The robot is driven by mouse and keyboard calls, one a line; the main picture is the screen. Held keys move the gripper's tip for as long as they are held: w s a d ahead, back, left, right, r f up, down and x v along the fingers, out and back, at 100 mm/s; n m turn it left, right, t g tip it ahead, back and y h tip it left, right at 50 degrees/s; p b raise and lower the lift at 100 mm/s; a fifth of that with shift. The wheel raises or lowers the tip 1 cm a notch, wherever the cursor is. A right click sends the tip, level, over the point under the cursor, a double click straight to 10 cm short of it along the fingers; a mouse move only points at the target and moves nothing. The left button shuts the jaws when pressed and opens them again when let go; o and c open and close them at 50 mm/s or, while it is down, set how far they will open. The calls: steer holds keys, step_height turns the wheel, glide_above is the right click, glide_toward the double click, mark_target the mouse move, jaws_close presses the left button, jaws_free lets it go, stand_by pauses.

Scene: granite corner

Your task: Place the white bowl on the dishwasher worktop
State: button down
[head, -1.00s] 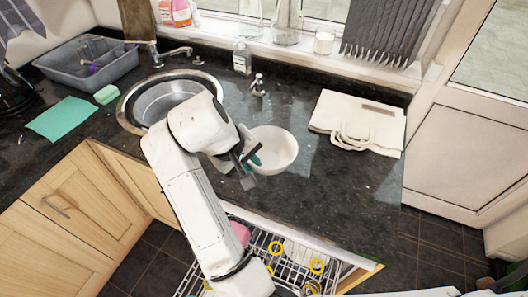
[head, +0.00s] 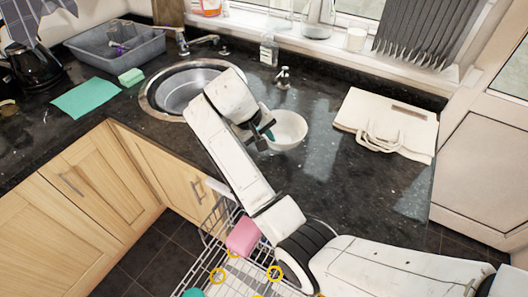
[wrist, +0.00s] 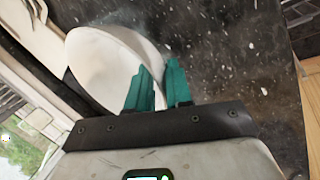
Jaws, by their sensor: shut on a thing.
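The white bowl (head: 288,130) is upright over the dark granite worktop (head: 330,195), right of the sink. It looks low, at or just above the surface; I cannot tell if it touches. My gripper (head: 268,134) is at the bowl's left side, shut on its rim. In the wrist view, the teal fingertips (wrist: 158,88) are at the near edge of the bowl (wrist: 100,58), and its wall runs to them. The open dishwasher's rack (head: 215,235) is below the front edge of the worktop.
A folded cream bag (head: 385,122) lies right of the bowl. A soap dispenser (head: 283,78) stands behind it, and the sink (head: 185,90) is to its left. A pink item (head: 243,237) is in the rack. The worktop in front of the bag is clear.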

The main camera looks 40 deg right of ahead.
steer(key=shift+w+d+f, duration=0.4)
steer(key=shift+w+f, duration=0.25)
steer(key=shift+f, duration=0.1)
steer(key=shift+f+p, duration=0.75)
steer(key=shift+f, duration=0.85)
steer(key=c, duration=1)
jaws_free()
steer(key=shift+f, duration=0.1)
steer(key=shift+c, duration=0.2)
steer(key=p+v, duration=0.1)
steer(key=v, duration=1.1)
